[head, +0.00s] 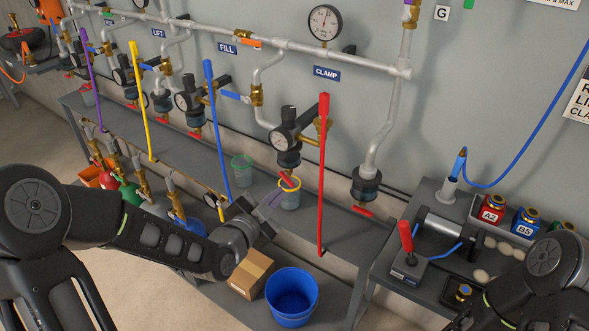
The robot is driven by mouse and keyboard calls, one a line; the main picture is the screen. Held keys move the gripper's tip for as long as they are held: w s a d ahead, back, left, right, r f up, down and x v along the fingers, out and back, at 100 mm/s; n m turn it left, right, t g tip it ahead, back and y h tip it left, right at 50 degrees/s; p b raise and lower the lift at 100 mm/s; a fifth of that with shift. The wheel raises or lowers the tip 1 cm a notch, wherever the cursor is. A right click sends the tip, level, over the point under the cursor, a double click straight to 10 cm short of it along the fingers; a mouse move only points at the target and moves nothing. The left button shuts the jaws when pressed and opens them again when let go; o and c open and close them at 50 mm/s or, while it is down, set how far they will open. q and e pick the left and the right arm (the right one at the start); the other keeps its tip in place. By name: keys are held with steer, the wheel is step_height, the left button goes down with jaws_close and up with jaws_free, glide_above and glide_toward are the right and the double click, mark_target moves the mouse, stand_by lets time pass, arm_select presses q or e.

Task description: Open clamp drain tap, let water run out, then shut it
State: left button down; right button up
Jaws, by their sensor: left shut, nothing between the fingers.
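The clamp station has a blue CLAMP label (326,73) on the wall and a black regulator with a round gauge (281,139). Below its dark bowl is a small red drain tap (289,181), its lever slanting down to the right. A clear cup with a yellow rim (290,199) stands under the tap. No running water can be made out. My left gripper (271,202) is shut and empty, just left of the cup and below the tap; whether it touches the cup cannot be told. My right arm shows at the lower right, its gripper outside the picture.
Tall blue (215,130) and red (322,175) levers rise on either side of the clamp regulator. A green-rimmed cup (241,169) stands on the shelf. A blue bucket (291,298) and a cardboard box (250,274) sit below. Another drain tap (363,211) is to the right.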

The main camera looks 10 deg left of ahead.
arm_select(q)
steer(key=shift+s, duration=0.1)
glide_toward(287, 179)
steer(key=w+d+r, duration=0.2)
steer(key=w+d, duration=0.3)
steer(key=a+f, duration=0.1)
steer(key=w+a+f, duration=0.1)
steer(key=shift+f+p, duration=0.3)
steer(key=shift+f, duration=0.1)
